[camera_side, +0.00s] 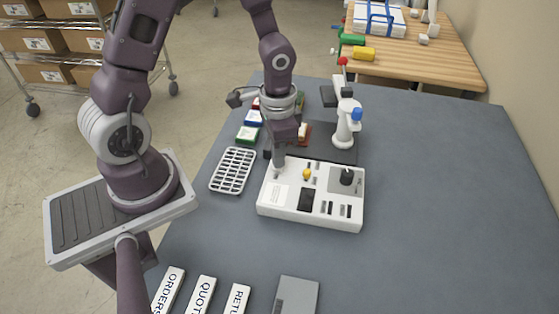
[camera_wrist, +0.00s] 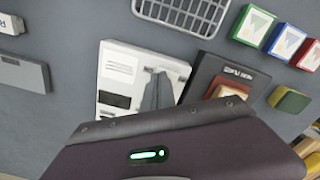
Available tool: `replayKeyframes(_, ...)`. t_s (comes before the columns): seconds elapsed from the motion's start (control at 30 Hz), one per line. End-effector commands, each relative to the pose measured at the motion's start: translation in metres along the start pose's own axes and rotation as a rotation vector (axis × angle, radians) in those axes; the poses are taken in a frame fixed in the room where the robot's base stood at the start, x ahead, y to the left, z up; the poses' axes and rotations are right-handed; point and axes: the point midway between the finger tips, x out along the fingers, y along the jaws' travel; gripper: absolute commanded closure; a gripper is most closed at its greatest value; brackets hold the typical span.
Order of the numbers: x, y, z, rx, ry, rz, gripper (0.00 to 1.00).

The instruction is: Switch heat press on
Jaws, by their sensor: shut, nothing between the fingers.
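A white control box (camera_side: 285,205) lies on the blue-grey table, with a yellow knob (camera_side: 307,174), a black stick on a grey plate (camera_side: 346,178), a dark display and several small switches. It also shows in the wrist view (camera_wrist: 113,85). My gripper (camera_side: 279,170) is shut and empty, pointing down over the box's far left corner. In the wrist view the grey fingers (camera_wrist: 158,90) cover part of the box, so what lies under the tips is hidden. I cannot tell whether they touch it. No label reading heat press is legible.
Behind the box is a dark plate (camera_wrist: 225,73) with lettering, and a white stand (camera_side: 344,130) with a blue knob. A white grid rack (camera_side: 233,170) lies left, with several coloured blocks (camera_side: 248,134) behind. Labelled strips (camera_side: 202,292) lie at the front. The right of the table is clear.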

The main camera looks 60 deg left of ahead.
Motion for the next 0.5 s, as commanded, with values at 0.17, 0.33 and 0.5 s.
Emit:
replayKeyframes(0.17, 0.0029, 0.0001, 0.0001, 0.0, 0.0, 0.001, 1.0)
replayKeyframes(0.33, 0.0055, -0.0001, 0.0002, 0.0, -0.001, 0.0, 1.0)
replayKeyframes(0.5, 0.0079, -0.0001, 0.0003, 0.001, -0.001, 0.0, 1.0)
